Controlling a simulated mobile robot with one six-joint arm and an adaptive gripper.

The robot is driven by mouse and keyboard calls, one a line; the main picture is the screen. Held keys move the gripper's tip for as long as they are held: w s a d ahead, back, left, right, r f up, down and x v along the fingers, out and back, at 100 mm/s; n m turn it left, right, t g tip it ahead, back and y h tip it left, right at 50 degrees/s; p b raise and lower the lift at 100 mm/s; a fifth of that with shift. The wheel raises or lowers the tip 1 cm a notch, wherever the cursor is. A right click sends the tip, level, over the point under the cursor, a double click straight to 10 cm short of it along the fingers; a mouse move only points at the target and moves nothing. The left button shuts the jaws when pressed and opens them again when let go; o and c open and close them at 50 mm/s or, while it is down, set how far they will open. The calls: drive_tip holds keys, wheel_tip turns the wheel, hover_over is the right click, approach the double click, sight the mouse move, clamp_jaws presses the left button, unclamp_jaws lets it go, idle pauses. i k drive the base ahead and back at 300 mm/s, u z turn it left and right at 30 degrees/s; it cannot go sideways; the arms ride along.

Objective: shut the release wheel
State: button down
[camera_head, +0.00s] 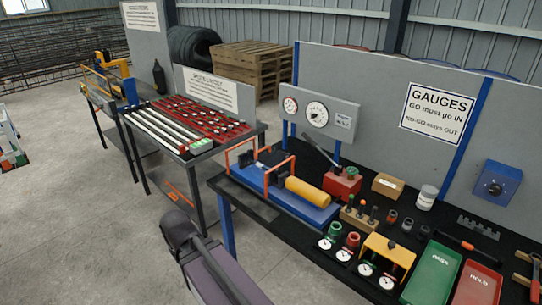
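I cannot make out the release wheel for certain. A red hand pump (342,183) with a dark lever stands on the bench, behind a hydraulic press with a yellow cylinder (307,192) on a blue base. A grey link of my arm shows at the bottom, in front of the bench. My gripper is not in view.
A gauge panel (319,113) stands behind the pump. Red and green ring gauges, dial gauges, a yellow stand (388,250), a green tray (432,274) and a red tray (477,286) crowd the bench front and right. A rack of bars (187,129) stands left.

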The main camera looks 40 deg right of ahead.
sight(350, 171)
drive_tip(key=z, duration=1.4)
drive_tip(key=k, duration=0.6)
drive_tip(key=z, duration=0.3)
drive_tip(key=i, duration=0.5)
drive_tip(key=z, duration=0.05)
